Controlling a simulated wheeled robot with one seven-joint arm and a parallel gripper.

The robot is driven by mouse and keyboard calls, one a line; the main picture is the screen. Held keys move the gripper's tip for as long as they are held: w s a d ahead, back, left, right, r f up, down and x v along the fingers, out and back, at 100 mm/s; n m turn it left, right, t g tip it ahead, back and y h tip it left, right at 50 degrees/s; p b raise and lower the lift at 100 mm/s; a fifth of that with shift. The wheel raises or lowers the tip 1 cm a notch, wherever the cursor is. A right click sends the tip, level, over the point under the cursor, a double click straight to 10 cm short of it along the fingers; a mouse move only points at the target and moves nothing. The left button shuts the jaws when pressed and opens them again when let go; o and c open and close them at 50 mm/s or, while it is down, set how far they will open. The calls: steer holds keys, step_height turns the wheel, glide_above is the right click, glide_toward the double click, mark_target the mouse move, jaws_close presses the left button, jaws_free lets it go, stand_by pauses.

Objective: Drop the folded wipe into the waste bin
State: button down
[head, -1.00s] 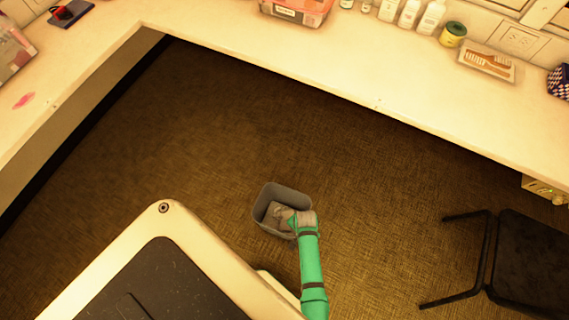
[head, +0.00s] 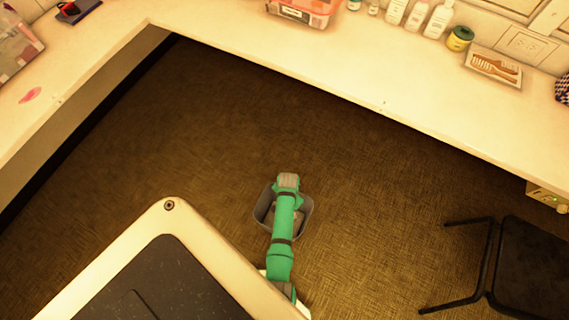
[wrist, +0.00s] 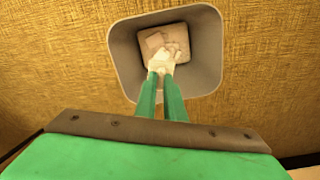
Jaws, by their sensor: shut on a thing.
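The grey waste bin (head: 263,212) stands on the floor, partly covered by my green arm in the head view. In the wrist view I look down into the open bin (wrist: 124,50). My gripper (wrist: 161,76) points into its opening, with its two green fingers close together. They are shut on the folded wipe (wrist: 161,62), a small whitish piece at the fingertips. The wipe shows against the bin's pale bottom; how far it is above that bottom I cannot tell. In the head view my arm hides the fingertips and the wipe.
A long cream counter (head: 330,75) runs behind the bin and to the left, carrying bottles (head: 438,20), a red box (head: 303,10) and a tray with brushes (head: 494,68). A dark chair (head: 525,265) stands at the right. The floor around the bin is clear.

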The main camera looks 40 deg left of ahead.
steer(key=shift+d+f, duration=0.1)
steer(key=shift+f, duration=0.5)
steer(key=shift+s+a+f, duration=0.1)
steer(key=shift+s+f, duration=0.05)
steer(key=shift+f, duration=0.4)
steer(key=shift+s+a+f, duration=0.1)
steer(key=shift+f, duration=0.45)
steer(key=c, duration=1.8)
jaws_free()
steer(key=shift+w+d, duration=0.1)
steer(key=shift+o, duration=0.2)
steer(key=shift+r, duration=0.15)
steer(key=shift+w+r, duration=0.1)
steer(key=shift+r, duration=0.25)
step_height(320, 180, up, 10)
steer(key=shift+f, duration=0.1)
